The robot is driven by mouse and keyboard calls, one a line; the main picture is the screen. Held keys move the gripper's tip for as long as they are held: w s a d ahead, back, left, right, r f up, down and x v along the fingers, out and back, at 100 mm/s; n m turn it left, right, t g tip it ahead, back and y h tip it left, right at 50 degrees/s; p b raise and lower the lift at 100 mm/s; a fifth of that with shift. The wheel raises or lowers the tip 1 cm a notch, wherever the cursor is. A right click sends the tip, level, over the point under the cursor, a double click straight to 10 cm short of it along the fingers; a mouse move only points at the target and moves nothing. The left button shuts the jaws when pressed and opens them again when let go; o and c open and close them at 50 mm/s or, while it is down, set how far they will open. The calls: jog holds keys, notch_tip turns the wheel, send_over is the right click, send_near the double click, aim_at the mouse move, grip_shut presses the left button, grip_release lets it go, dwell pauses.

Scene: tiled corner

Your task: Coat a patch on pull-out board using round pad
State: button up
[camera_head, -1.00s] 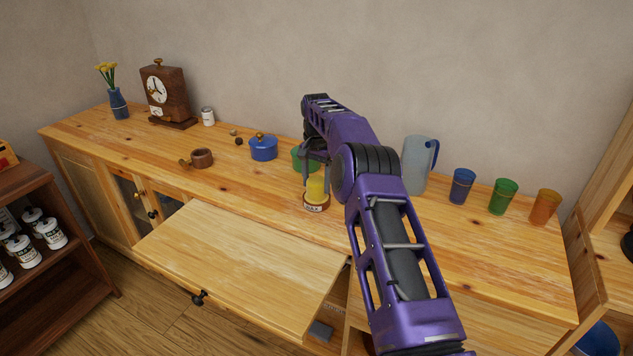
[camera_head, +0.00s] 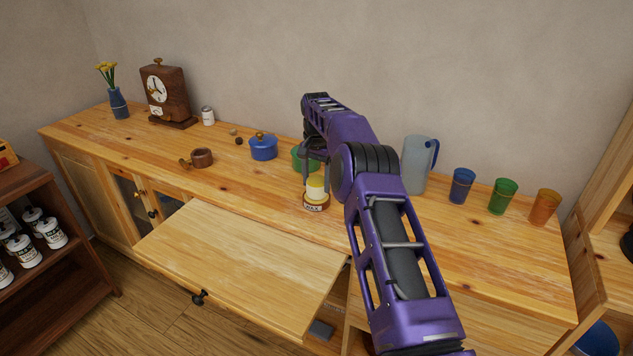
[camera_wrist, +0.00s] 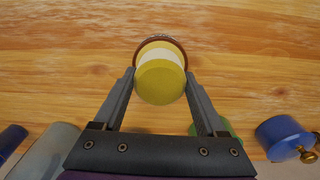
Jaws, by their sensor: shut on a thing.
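The round pad (camera_head: 316,184) is yellow on top with a pale cream band below. My gripper (camera_wrist: 160,76) is shut on it, one finger on each side in the wrist view. The pad is at the mouth of a small brown tin labelled WAX (camera_head: 316,206); the tin's dark rim shows around it in the wrist view. Whether the pad's underside touches the wax is hidden. The pull-out board (camera_head: 240,265) extends from the cabinet front at the lower left. Its pale wood top is bare, and a dark knob (camera_head: 199,297) is on its front.
A green pot (camera_head: 300,158) stands just behind my gripper, with a blue lidded pot (camera_head: 263,148) to its left. A brown handled cup (camera_head: 202,158) is farther left. A grey pitcher (camera_head: 414,165) and coloured cups stand right of my arm. The space above the board is free.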

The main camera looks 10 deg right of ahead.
aim_at(316, 181)
jog(key=shift+r, duration=3.35)
jog(key=shift+s+a+f+n, duration=0.1)
jog(key=shift+s+f+n, duration=0.25)
jog(key=shift+n, duration=0.15)
jog(key=s+f+n, duration=0.3)
jog(key=s+f, duration=0.1)
jog(key=s, duration=0.9)
jog(key=s+f+n, duration=0.4)
jog(key=s, duration=0.9)
jog(key=shift+s+r, duration=0.15)
jog(key=shift+r, duration=1.15)
jog(key=shift+s+r, duration=0.1)
jog(key=shift+r, duration=1.15)
